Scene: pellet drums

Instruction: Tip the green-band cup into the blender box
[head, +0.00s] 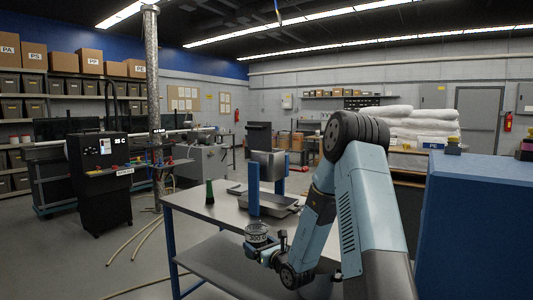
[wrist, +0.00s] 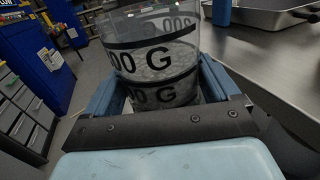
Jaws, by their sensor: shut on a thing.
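A clear cup (wrist: 155,52) with black bands and black "G" lettering is between the jaws of my gripper (wrist: 160,90) in the wrist view. Pale pellets seem to show through its wall; no green band is visible on it. In the head view the cup (head: 257,234) looks upright, and my gripper (head: 266,250) is shut on it in front of the table's near edge. A grey metal box (head: 268,164), possibly the blender box, hangs between blue posts on the table, behind and above the cup. Its inside is hidden.
The steel table (head: 222,213) carries a shallow tray (head: 275,205) below the metal box and a dark green cone-shaped thing (head: 209,192) at left. A blue post (wrist: 222,12) shows in the wrist view. A blue cabinet (head: 475,225) stands close at right; hoses lie on the floor.

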